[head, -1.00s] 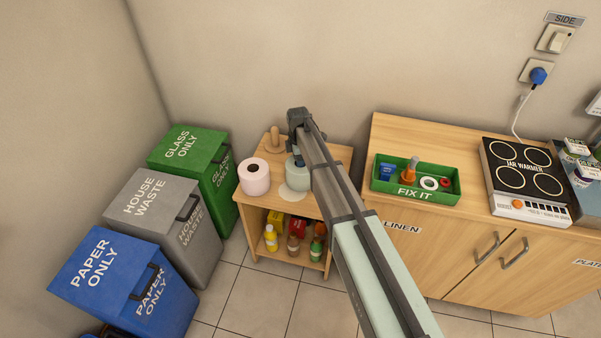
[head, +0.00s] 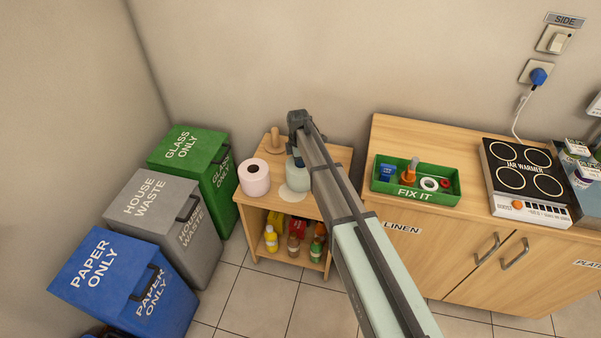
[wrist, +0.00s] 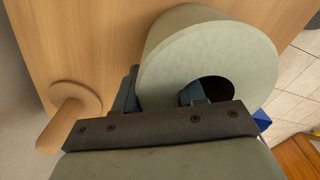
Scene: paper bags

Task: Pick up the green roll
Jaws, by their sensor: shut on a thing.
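The pale green roll (head: 297,178) stands on top of the small wooden shelf unit, partly hidden behind my arm. In the wrist view the green roll (wrist: 180,62) fills the upper middle, with its dark core hole facing the camera. My gripper (wrist: 165,92) is shut on the roll's wall, with one blue-grey finger in the core hole and the other outside. In the head view the fingers are mostly hidden by my arm. I cannot tell whether the roll is clear of the shelf top.
A pink roll (head: 254,177) stands left of the green one. A wooden peg holder (head: 275,143) is behind; it also shows in the wrist view (wrist: 62,125). A pale round disc (head: 293,193) lies in front. A green tray (head: 448,186) sits on the right counter.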

